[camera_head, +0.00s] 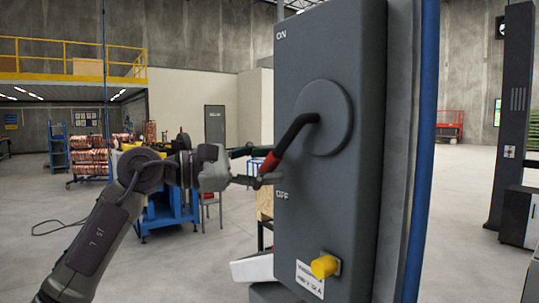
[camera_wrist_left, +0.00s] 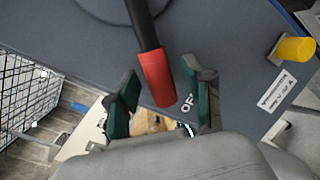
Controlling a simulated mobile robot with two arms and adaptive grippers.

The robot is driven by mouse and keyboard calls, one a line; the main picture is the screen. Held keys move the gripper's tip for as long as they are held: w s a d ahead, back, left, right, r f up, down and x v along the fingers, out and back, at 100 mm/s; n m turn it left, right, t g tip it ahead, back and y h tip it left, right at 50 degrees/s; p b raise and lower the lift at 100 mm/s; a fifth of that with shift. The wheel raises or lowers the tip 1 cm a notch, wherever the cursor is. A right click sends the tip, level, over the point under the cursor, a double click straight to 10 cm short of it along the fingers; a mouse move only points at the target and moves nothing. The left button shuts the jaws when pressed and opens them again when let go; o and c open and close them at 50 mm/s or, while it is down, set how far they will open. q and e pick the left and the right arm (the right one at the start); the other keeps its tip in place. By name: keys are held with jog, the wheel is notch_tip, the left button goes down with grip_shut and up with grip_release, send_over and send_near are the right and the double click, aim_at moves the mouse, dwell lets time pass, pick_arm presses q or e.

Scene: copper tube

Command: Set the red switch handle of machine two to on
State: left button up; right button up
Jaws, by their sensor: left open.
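The switch handle is a black bent lever with a red grip (camera_head: 269,162), mounted on a round disc (camera_head: 322,117) on a dark grey machine panel (camera_head: 350,60). The lever slants down and left from the disc, its red end near the OFF label; ON is printed at the top. My left gripper (camera_head: 262,165) is open at the red grip. In the left wrist view, the red grip (camera_wrist_left: 158,78) lies between the two green-padded fingers of the left gripper (camera_wrist_left: 162,100), with a gap on the left side. My right gripper is not in view.
A yellow knob (camera_head: 325,266) sticks out low on the panel, beside a white label (camera_head: 310,279). Behind my arm stand a blue-framed machine (camera_head: 165,212) and copper coils (camera_head: 88,160). Open floor lies at left and right.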

pick_arm(q)
jog(key=shift+w+d, duration=0.15)
jog(key=shift+d, duration=0.25)
jog(key=shift+c, duration=0.4)
grip_shut()
